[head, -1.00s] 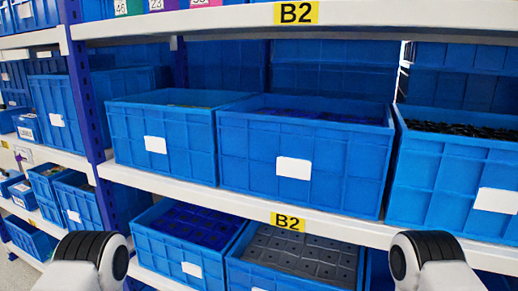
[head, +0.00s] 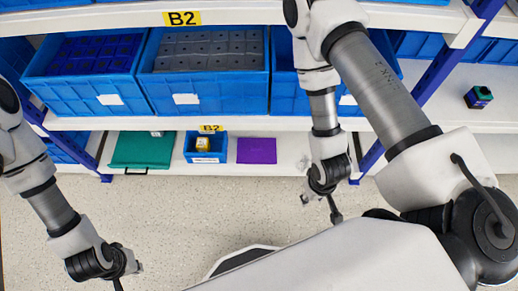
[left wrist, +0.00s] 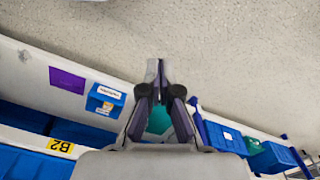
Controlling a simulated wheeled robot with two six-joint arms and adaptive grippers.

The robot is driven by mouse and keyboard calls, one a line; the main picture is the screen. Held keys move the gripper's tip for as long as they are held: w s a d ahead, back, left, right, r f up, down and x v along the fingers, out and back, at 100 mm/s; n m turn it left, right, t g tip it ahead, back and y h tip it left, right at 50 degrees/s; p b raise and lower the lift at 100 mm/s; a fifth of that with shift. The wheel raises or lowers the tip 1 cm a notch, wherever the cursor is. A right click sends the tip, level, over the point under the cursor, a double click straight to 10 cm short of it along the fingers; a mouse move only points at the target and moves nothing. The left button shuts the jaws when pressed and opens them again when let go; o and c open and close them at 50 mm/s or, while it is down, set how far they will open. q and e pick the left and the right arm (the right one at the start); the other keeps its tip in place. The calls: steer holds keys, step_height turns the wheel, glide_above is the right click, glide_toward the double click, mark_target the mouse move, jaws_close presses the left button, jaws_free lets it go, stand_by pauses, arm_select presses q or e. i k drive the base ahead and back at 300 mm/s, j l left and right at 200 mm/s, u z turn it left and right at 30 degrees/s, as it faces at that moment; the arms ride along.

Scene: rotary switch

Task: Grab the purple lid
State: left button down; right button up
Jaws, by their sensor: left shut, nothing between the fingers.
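The purple lid (head: 257,150) lies flat on the bottom shelf in the head view, right of a small blue bin. It also shows at the left of the left wrist view (left wrist: 67,81). My left gripper (head: 138,268) is low at the left in the head view, over the floor and well apart from the lid. In the left wrist view its fingers (left wrist: 158,68) are together and empty. My right gripper (head: 305,199) hangs over the floor, right of and in front of the lid. Its fingers are too small to read.
The small blue bin (head: 206,146) holds a yellow item. A green lid (head: 142,150) lies left of it. Large blue crates (head: 95,92) fill the shelf above. A blue upright post (head: 445,70) stands at the right. The floor (head: 200,215) in front is clear.

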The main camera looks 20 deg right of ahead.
mark_target(249, 151)
steer(key=i+l+z, duration=0.1)
steer(key=l+z, duration=0.15)
steer(key=i+l+z, duration=0.2)
steer(key=l, duration=0.2)
steer(key=l+z, duration=0.25)
steer(key=l, duration=0.1)
